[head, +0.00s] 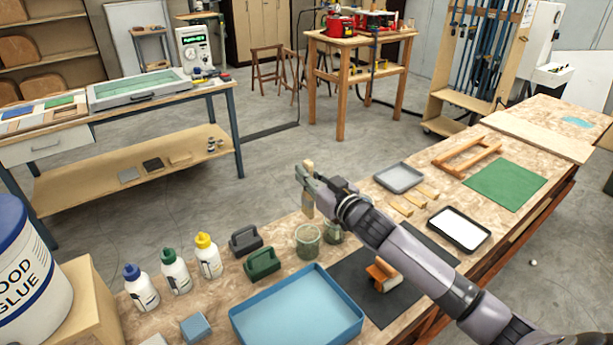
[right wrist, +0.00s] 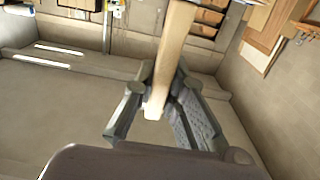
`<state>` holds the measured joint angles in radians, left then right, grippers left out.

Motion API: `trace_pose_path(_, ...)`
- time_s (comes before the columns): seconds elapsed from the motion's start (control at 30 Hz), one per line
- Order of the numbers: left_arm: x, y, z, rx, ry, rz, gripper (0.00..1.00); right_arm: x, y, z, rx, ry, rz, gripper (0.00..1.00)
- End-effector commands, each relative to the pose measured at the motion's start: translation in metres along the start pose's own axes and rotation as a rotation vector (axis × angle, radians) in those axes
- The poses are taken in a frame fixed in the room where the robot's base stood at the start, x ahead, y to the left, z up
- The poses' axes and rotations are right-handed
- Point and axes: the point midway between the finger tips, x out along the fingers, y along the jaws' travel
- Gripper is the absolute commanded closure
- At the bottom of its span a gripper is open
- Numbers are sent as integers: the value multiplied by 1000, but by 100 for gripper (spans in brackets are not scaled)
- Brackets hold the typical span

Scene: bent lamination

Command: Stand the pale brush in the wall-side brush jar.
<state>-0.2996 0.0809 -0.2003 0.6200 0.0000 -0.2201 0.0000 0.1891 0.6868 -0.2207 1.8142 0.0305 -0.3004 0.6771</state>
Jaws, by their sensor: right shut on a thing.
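My right gripper (head: 309,178) is shut on the pale brush (head: 308,206) and holds it roughly upright above the workbench. In the right wrist view, the brush (right wrist: 172,62) stands between the fingers of the gripper (right wrist: 157,108). One greenish glass jar (head: 307,243) stands on the bench below the brush. A second glass jar (head: 333,237) stands just right of it, partly hidden by my right arm. The brush is above and apart from both jars. I cannot tell which jar is nearer the wall. My left gripper is not in view.
Dark grey (head: 245,240) and green (head: 262,264) blocks stand left of the jars, with several glue bottles (head: 175,272) further left. A blue tray (head: 297,312) is in front. A wooden-handled tool (head: 383,274) lies on a black mat (head: 350,284). Grey (head: 398,177) and black-rimmed (head: 459,229) trays lie right.

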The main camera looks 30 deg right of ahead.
Motion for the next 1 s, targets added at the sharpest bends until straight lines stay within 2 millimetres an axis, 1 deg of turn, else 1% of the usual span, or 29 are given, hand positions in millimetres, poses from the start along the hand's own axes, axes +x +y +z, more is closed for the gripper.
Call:
trace_pose_path(0.03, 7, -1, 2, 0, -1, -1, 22, 0, 0, 7, -1, 0, 0, 100)
trace_pose_path(0.63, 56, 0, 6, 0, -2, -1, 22, 0, 0, 54, 0, 0, 0, 100)
trace_pose_path(1.0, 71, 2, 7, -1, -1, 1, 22, 0, 0, 82, 2, -1, 0, 100)
